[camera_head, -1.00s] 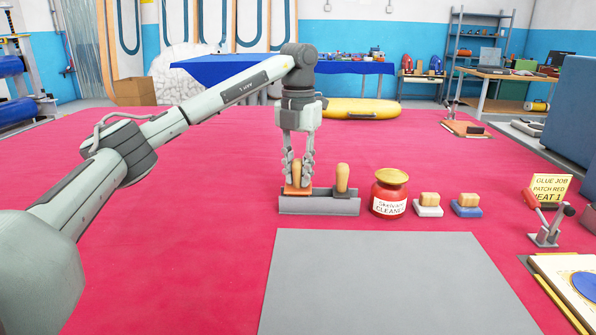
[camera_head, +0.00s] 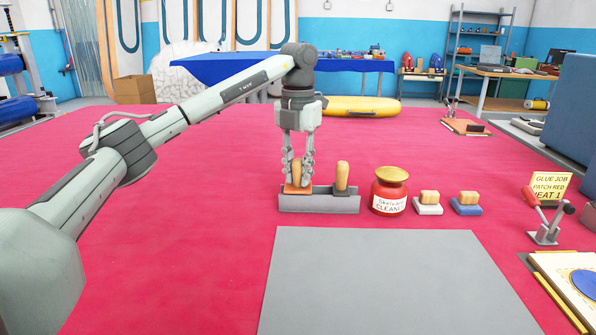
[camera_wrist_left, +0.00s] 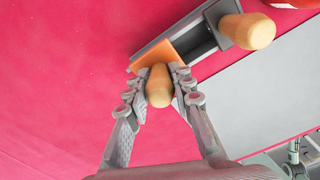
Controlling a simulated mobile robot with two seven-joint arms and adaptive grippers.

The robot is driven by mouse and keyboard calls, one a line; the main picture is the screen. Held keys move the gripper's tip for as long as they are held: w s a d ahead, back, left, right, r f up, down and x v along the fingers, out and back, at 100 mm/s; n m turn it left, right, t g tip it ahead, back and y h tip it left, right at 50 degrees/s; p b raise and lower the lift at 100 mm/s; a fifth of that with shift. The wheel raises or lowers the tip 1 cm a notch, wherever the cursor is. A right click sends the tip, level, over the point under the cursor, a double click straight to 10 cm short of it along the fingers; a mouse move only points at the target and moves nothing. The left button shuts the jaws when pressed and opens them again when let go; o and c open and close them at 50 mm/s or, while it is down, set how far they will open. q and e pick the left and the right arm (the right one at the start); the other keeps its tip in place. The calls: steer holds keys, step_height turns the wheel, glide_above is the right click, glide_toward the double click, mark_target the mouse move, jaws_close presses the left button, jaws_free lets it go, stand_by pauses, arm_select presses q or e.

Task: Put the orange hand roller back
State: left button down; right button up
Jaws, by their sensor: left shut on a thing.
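The orange hand roller (camera_head: 297,190) has a wooden handle and an orange lower part. It stands upright at the left end of a grey holder (camera_head: 320,205). Whether it rests fully on the holder's floor is hard to tell. My left gripper (camera_head: 298,176) points down, with its fingers shut on the roller's handle. In the left wrist view the fingers flank the wooden handle (camera_wrist_left: 159,87), and the orange part (camera_wrist_left: 152,56) lies at the holder's end. A second wooden handle (camera_head: 342,177) stands in the holder's right part. My right gripper is not in view.
A red cleaner jar (camera_head: 389,192) stands right of the holder, then two small wooden-handled blocks, one white-based (camera_head: 429,204) and one blue-based (camera_head: 467,204). A grey mat (camera_head: 390,280) lies in front. The red surface left of the holder is clear.

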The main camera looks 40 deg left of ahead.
arm_select(q)
steer(key=shift+f, duration=0.15)
stand_by(0.4)
steer(key=c, duration=1.2)
jaws_free()
steer(key=shift+o, duration=0.3)
steer(key=o, duration=0.4)
steer(key=shift+r, duration=3)
